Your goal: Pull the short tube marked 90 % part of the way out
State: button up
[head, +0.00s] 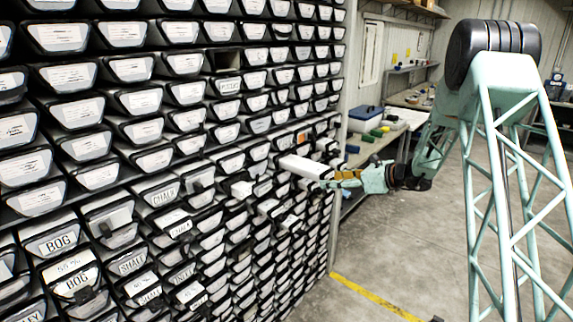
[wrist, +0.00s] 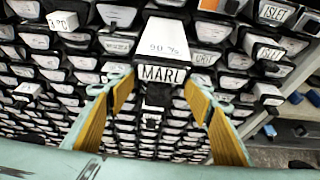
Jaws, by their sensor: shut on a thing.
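The short tube marked 90 % (wrist: 168,38) shows in the wrist view, with "90 %" on its white top and a MARL label on its dark-edged end. In the head view a white-topped tube (head: 303,165) juts well out of the rack, with its outer end at my gripper (head: 327,178). In the wrist view my gripper (wrist: 160,82) has one yellow-padded finger on each side of the MARL end and is shut on it. A dark tab shows below the label. The tube's inner end is hidden in the rack.
The rack (head: 150,181) is full of labelled tube ends, and several others stick out. A bench (head: 385,130) with a blue-lidded box stands beyond. The floor is clear.

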jog(key=o, duration=1.5)
jog(key=shift+f, duration=0.1)
jog(key=shift+v, duration=0.75)
jog(key=v, duration=1)
jog(key=shift+s+d+r, duration=0.15)
jog(key=shift+d+r, duration=0.05)
jog(key=shift+r, duration=0.1)
